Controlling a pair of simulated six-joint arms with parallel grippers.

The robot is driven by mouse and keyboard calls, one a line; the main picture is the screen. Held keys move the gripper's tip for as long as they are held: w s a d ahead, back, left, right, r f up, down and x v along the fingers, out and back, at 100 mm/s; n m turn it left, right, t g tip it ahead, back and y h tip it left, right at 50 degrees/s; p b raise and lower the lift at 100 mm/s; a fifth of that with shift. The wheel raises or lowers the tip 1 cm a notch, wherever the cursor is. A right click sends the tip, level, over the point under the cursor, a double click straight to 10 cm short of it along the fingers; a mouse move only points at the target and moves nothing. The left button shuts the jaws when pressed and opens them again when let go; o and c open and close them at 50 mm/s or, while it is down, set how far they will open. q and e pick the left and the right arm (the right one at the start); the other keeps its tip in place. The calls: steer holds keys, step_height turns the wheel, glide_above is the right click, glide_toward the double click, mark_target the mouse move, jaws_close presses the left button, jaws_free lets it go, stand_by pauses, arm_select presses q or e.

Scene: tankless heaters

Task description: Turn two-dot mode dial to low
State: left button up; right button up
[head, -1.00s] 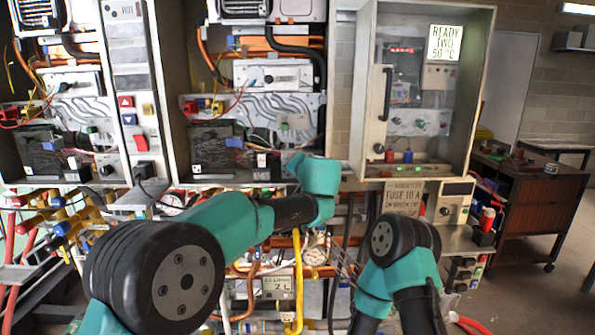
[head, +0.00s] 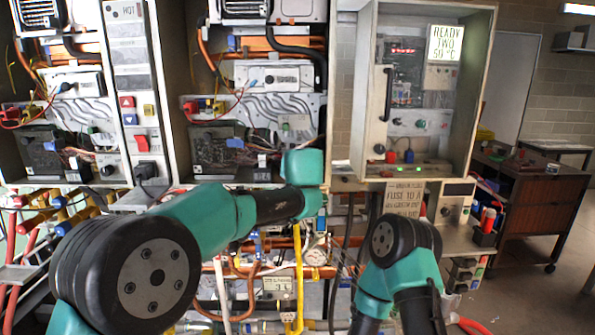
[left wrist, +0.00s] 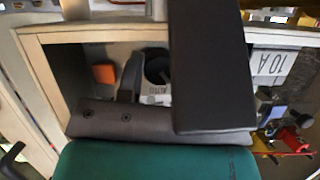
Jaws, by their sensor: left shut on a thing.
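In the left wrist view, a black round dial (left wrist: 158,70) sits on a pale panel module with the lettering "AUTO" below it. My left gripper (left wrist: 150,78) has its dark fingers on either side of this dial and is shut on it. The near finger covers part of the dial and panel, so its pointer and any dots cannot be read. In the head view, my left wrist hides the gripper and that panel at the lower right of the middle cabinet. My right gripper is out of view; only the right arm shows.
Wires and boards crowd the middle cabinet (head: 250,105). A glass-fronted cabinet (head: 425,90) stands right of it. Pipes run below.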

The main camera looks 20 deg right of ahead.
arm_select(q)
steer(key=shift+n+h, duration=0.5)
steer(key=shift+n, duration=0.1)
steer(key=o, duration=0.6)
steer(key=shift+o, duration=0.2)
steer(key=shift+s+r, duration=0.1)
steer(key=v, duration=1.7)
steer(key=shift+r, duration=0.25)
steer(key=shift+a, duration=0.15)
